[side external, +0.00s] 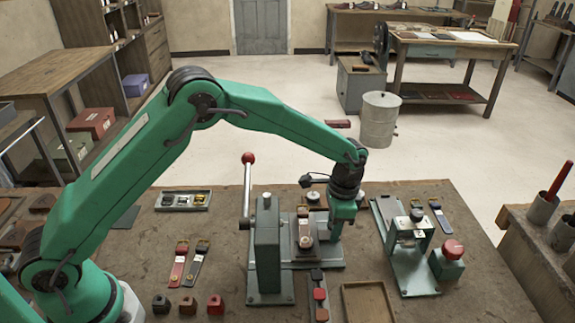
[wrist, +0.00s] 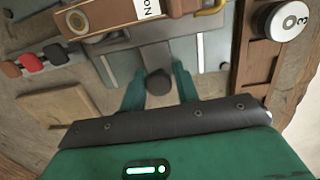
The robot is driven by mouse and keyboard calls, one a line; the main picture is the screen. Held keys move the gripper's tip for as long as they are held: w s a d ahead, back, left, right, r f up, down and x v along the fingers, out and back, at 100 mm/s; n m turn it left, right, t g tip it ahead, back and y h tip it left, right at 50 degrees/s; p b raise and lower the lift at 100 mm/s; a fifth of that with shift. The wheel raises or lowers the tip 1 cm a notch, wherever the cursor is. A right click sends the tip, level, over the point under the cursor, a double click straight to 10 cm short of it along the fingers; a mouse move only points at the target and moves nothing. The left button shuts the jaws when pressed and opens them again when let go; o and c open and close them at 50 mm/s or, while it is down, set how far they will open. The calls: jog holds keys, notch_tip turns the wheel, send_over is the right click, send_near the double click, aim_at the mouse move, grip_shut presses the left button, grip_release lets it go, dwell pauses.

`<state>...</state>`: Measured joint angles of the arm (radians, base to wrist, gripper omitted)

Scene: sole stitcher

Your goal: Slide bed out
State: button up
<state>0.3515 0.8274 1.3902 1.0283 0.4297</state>
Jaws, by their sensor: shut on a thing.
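The stitcher (side external: 268,245) is a grey-green machine on the bench with a tall lever topped by a red ball. Its bed (side external: 297,252) is a grey plate beside the upright body, and it also shows in the wrist view (wrist: 150,50). A brown piece with a white label (wrist: 120,15) lies on the bed. My gripper (side external: 335,230) is at the right side of the bed. In the wrist view my gripper (wrist: 158,85) has its green fingers on either side of a dark round knob (wrist: 158,80) at the bed's near edge, shut on it.
A second grey-green fixture (side external: 405,240) and a red-topped block (side external: 449,260) stand to the right. An empty wooden tray (side external: 344,304) lies in front. Coloured pieces (side external: 319,292) lie before the stitcher, and straps (side external: 190,265) lie to the left. A white-topped round item (wrist: 282,20) is at the wrist view's right.

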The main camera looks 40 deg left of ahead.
jog(key=shift+d, duration=0.3)
jog(key=shift+w+d, duration=1.2)
jog(key=shift+d, duration=0.05)
jog(key=o, duration=0.6)
jog(key=shift+c, duration=0.2)
jog(key=shift+a, duration=0.1)
jog(key=shift+w, duration=0.1)
jog(key=shift+r, duration=3.25)
